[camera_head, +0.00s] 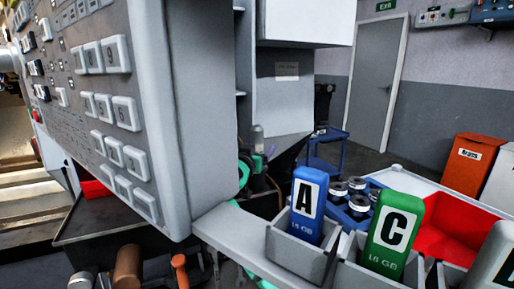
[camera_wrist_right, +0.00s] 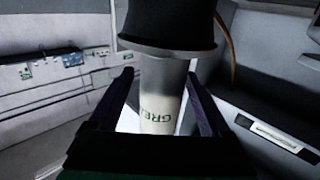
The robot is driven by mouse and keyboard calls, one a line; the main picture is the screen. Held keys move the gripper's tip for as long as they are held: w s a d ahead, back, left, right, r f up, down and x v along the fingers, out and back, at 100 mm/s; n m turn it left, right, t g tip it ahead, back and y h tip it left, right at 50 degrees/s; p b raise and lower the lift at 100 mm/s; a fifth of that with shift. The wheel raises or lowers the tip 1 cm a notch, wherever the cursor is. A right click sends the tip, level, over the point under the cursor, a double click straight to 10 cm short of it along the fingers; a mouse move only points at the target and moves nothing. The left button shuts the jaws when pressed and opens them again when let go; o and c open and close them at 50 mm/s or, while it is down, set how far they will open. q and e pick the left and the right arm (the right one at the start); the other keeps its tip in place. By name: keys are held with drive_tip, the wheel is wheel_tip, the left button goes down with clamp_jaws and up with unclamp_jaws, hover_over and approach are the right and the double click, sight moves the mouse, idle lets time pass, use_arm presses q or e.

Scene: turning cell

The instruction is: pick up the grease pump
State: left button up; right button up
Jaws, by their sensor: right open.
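The grease pump (camera_wrist_right: 160,105) is a pale cylinder with part of a label reading "GRE" and a wide dark top, large in the right wrist view. My right gripper (camera_wrist_right: 160,76) is open, with one dark finger on each side of the pump's body. I cannot tell whether either finger touches it. In the head view, a small grey cylinder, likely the pump (camera_head: 258,138), shows beyond the control panel, with my right gripper (camera_head: 258,160) small and dim at it. The panel's edge hides part of my right arm. My left gripper is not in view.
A large grey control panel (camera_head: 170,110) fills the left. In front stand a blue "A" block (camera_head: 308,205) and a green "C" block (camera_head: 394,235) in grey holders. A blue cart (camera_head: 325,150), a red-orange bin (camera_head: 474,163) and a door (camera_head: 376,80) are behind.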

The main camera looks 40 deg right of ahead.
drive_tip(key=shift+w+d+f, duration=0.1)
drive_tip(key=shift+d, duration=0.1)
drive_tip(key=shift+a, duration=0.1)
drive_tip(key=c, duration=1.2)
clamp_jaws()
